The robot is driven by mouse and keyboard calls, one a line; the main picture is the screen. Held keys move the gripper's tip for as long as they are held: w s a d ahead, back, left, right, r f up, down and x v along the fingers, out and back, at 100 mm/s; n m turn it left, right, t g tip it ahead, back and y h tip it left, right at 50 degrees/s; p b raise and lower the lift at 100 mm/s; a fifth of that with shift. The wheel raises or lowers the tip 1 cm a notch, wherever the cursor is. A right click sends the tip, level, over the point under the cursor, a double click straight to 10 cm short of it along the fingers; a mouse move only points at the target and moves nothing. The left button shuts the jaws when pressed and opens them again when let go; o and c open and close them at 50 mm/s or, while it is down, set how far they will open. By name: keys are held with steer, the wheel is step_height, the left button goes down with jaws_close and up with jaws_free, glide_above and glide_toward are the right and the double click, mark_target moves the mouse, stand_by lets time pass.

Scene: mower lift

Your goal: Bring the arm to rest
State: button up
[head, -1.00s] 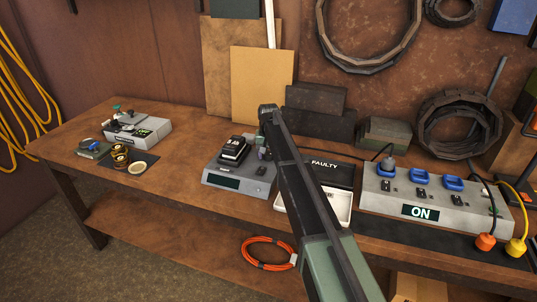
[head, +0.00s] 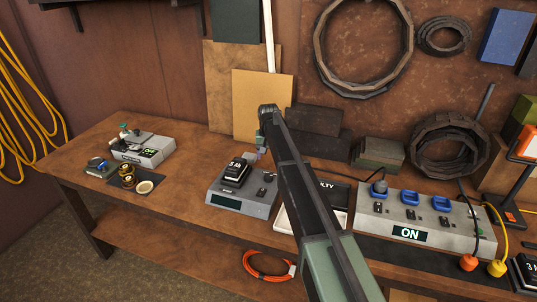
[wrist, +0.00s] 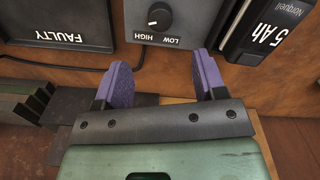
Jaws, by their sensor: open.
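My gripper (head: 258,148) hangs beyond the end of my raised arm, above the back of the grey charger-like unit (head: 228,204). In the wrist view its two purple fingers (wrist: 163,75) are spread apart with nothing between them. The grey unit, with a HIGH/LOW knob (wrist: 159,17), lies beyond the fingertips there. A black battery (head: 236,172) sits on the unit; in the wrist view it reads 5 Ah (wrist: 268,30). My arm hides part of the bench and the FAULTY tray (head: 283,222).
A grey switch box (head: 372,222) showing ON, with blue sockets and plugs, stands at right. Boards (head: 262,105) and dark blocks (head: 318,120) stand behind my gripper. A small device (head: 150,150) and brass-coloured parts (head: 128,176) lie at left. Bare bench lies between them and the unit.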

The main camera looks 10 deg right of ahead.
steer(key=s+n, duration=0.2)
steer(key=s, duration=3.8)
steer(key=shift+s, duration=0.2)
